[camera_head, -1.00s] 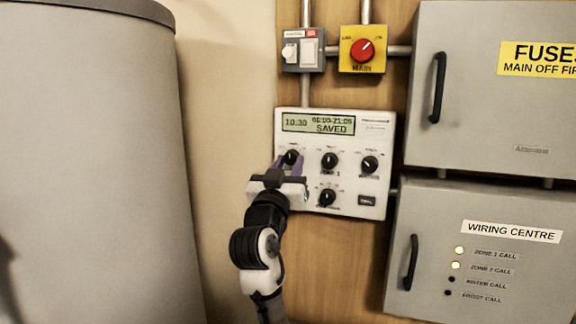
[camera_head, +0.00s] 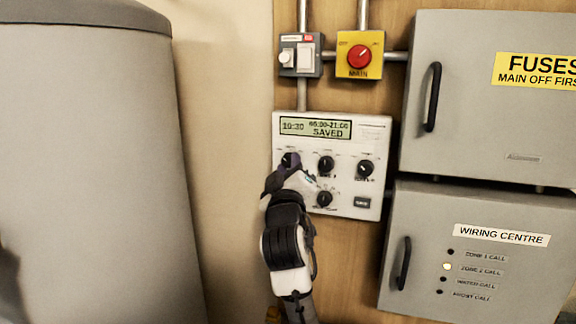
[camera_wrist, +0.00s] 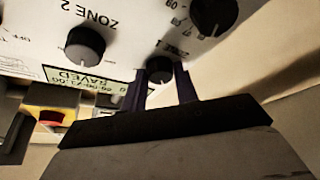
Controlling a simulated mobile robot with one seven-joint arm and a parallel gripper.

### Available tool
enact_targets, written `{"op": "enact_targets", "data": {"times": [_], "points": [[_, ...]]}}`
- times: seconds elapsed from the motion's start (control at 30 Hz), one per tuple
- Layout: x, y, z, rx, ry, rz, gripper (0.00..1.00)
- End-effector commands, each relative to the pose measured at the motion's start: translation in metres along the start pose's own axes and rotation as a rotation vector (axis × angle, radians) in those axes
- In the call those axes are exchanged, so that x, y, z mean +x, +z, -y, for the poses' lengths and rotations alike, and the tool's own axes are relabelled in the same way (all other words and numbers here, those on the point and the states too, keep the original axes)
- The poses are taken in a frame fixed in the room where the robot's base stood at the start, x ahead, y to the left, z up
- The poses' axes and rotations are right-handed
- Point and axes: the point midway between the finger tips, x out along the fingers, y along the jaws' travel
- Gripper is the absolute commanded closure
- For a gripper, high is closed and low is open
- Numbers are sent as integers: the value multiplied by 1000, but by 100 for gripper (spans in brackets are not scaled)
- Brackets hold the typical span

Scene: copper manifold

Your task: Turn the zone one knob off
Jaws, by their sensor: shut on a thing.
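The zone one knob (camera_head: 291,160) is a black round knob at the upper left of the white programmer panel (camera_head: 345,205). In the wrist view the knob (camera_wrist: 159,70) sits beside the "ZONE 1" print. My gripper (camera_head: 284,170) is at this knob, with its purple fingers (camera_wrist: 160,88) on either side of it and shut on it. The fingers and hand hide much of the dial around the knob, so I cannot read its pointer. The display (camera_head: 316,128) reads "SAVED". The zone 1 call lamp (camera_head: 450,252) on the wiring centre is dark.
The zone 2 knob (camera_head: 326,163) is close on the right, with other knobs nearby. The zone 2 call lamp (camera_head: 446,266) is lit. A yellow switch with a red knob (camera_head: 359,56) is above. A grey cylinder (camera_head: 90,170) stands left.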

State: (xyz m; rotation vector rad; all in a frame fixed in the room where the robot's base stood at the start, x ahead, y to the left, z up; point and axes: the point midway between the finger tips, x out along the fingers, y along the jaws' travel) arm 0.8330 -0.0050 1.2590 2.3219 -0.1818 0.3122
Motion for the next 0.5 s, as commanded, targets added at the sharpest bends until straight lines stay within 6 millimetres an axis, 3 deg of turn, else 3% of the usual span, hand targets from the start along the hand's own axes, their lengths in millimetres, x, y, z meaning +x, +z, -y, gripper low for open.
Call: {"op": "enact_targets", "data": {"times": [0.5], "points": [[0, 0, 0, -43, -17, -1, 93]]}}
